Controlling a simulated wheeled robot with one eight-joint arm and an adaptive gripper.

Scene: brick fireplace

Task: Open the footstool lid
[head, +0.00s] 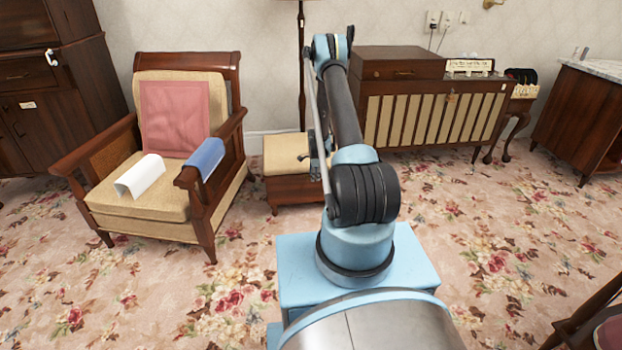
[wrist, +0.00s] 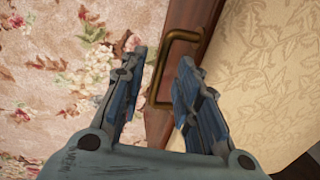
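The footstool (head: 287,188) is a low wooden box with a pale cushioned lid (head: 280,150), standing beside the armchair and partly hidden behind my arm. The lid looks closed. In the wrist view, its patterned cream cushion (wrist: 265,80) fills the right side, with a wooden edge along it. A brass handle (wrist: 157,78) is fixed to that wooden edge. My gripper (wrist: 162,68) is open, with its two fingers apart on either side of the handle's near part. I see no clear contact with the handle. In the head view, my gripper (head: 318,163) is at the footstool's right side.
A wooden armchair (head: 150,215) with a pink cushion, a white cloth and a blue cloth stands left of the footstool. A long wooden cabinet (head: 430,112) stands against the back wall on the right. Floral carpet (head: 510,240) lies clear at the right.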

